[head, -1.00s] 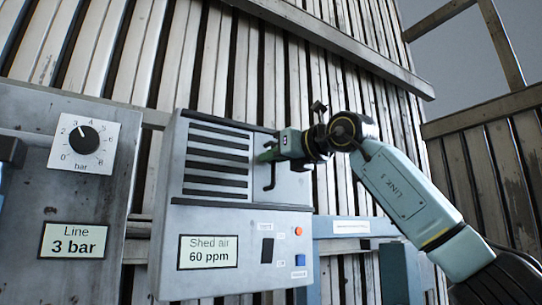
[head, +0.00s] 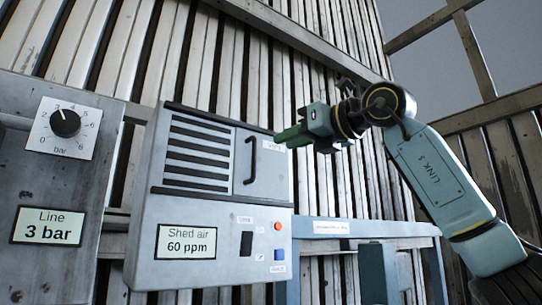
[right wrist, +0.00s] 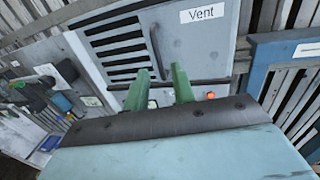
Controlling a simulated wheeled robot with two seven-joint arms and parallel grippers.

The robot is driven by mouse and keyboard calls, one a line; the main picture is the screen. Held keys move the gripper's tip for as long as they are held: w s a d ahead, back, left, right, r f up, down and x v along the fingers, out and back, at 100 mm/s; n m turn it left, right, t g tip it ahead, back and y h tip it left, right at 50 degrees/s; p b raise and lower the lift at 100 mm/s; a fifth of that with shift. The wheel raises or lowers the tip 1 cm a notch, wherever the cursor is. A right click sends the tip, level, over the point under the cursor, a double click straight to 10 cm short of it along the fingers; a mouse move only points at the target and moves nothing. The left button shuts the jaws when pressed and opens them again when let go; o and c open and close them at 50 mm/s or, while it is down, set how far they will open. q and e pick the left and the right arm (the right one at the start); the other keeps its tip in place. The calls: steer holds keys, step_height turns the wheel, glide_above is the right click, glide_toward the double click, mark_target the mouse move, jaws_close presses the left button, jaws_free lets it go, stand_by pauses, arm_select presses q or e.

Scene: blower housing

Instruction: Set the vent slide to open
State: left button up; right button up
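The vent slide (head: 262,168) is a flat grey panel with an upright black handle, on the right part of the grey blower housing (head: 150,225). The dark slots of the grille (head: 197,153) show uncovered to its left. My right gripper (head: 284,137) is in front of the housing's upper right edge, by the white Vent label, and apart from the handle in the head view. In the right wrist view its two green fingers (right wrist: 160,74) are spread and empty. My left gripper is not in view.
A pressure dial panel (head: 67,180) stands left. A blue frame (head: 365,229) runs right of the housing.

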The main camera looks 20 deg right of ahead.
steer(key=shift+b+v, duration=0.3)
steer(key=shift+v, duration=1.4)
